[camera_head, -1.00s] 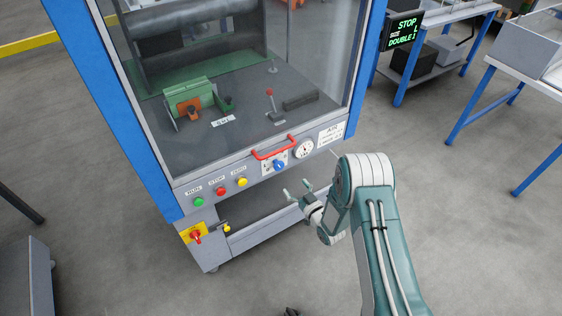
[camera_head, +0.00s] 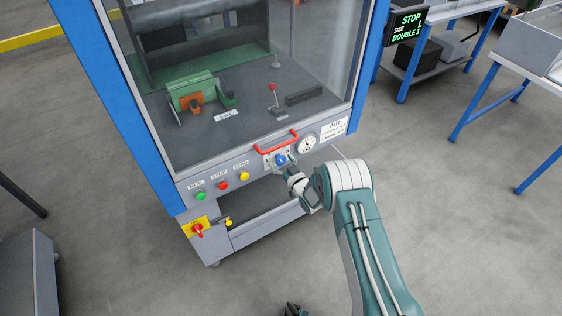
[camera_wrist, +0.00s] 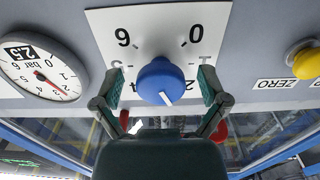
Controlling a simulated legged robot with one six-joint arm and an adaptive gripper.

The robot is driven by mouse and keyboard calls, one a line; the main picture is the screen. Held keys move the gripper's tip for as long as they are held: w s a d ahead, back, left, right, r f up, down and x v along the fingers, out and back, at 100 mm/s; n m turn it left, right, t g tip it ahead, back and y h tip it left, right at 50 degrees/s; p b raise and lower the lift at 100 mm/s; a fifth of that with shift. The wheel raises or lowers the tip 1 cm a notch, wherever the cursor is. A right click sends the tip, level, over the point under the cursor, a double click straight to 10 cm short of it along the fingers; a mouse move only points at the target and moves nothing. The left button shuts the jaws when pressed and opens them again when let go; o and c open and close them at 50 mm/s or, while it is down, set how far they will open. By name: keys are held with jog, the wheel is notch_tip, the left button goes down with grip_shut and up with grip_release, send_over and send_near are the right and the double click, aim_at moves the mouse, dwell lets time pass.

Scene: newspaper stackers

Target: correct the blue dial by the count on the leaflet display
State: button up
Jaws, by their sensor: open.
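The blue dial (camera_head: 281,160) sits on the front panel of the blue-framed machine, below the red handle. In the wrist view the dial (camera_wrist: 158,78) fills the middle of a white plate with digits; 6 and 0 are readable, others are partly hidden. Its white mark points down in that picture. My gripper (camera_wrist: 160,92) is open, one finger on each side of the dial; I cannot tell whether they touch it. In the head view my gripper (camera_head: 287,172) is at the dial and partly hides it. The display (camera_head: 406,24) at upper right shows green text, seemingly STOP, SIDE, DOUBLE 1.
A red handle (camera_head: 276,142) is just above the dial. A pressure gauge (camera_head: 307,144) is beside it. Green (camera_head: 201,196), red (camera_head: 223,185) and yellow (camera_head: 244,176) buttons line the panel's left. A red rotary switch (camera_head: 197,230) is lower left. Floor in front is clear.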

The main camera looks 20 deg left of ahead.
jog(key=c, duration=1.1)
jog(key=shift+c, duration=0.2)
jog(key=m, duration=0.4)
jog(key=o, duration=1.1)
jog(key=shift+o, duration=0.2)
